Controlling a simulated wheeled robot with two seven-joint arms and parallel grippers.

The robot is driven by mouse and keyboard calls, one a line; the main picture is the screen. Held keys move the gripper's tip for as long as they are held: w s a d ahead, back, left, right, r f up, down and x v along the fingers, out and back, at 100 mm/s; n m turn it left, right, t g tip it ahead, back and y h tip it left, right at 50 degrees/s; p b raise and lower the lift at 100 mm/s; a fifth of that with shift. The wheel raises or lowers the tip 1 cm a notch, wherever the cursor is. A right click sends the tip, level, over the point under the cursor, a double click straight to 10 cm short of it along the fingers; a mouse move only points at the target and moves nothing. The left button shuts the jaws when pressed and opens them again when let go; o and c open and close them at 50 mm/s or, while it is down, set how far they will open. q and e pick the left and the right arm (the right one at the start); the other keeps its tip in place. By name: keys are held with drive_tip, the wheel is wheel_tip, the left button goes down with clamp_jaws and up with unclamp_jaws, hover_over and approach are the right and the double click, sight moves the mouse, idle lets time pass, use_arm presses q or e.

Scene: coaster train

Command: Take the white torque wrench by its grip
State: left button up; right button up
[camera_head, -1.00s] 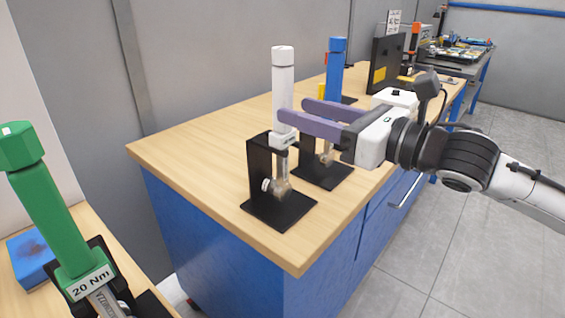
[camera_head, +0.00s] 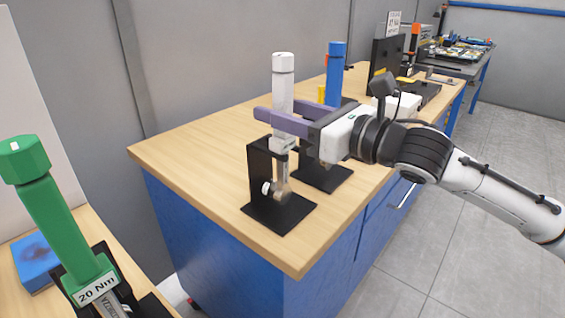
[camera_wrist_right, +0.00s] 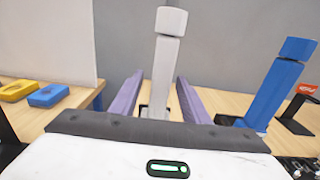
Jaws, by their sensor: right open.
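The white torque wrench (camera_head: 282,90) stands upright, grip up, in a black stand (camera_head: 262,165) near the front corner of the wooden-topped bench. My right gripper (camera_head: 268,116) is open, with its two purple fingers on either side of the white grip's lower part. In the right wrist view the white wrench (camera_wrist_right: 165,65) rises between the two fingers (camera_wrist_right: 152,95), with a gap visible on each side. My left gripper is not in view.
A blue wrench (camera_head: 335,75) stands in its own black stand (camera_head: 325,178) just behind. A green wrench (camera_head: 55,215) marked 20 Nm stands at the near left. A grey wall (camera_head: 215,50) runs behind the bench (camera_head: 190,150).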

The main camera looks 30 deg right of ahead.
clamp_jaws()
idle(1.4)
drive_tip(key=shift+r, duration=0.2)
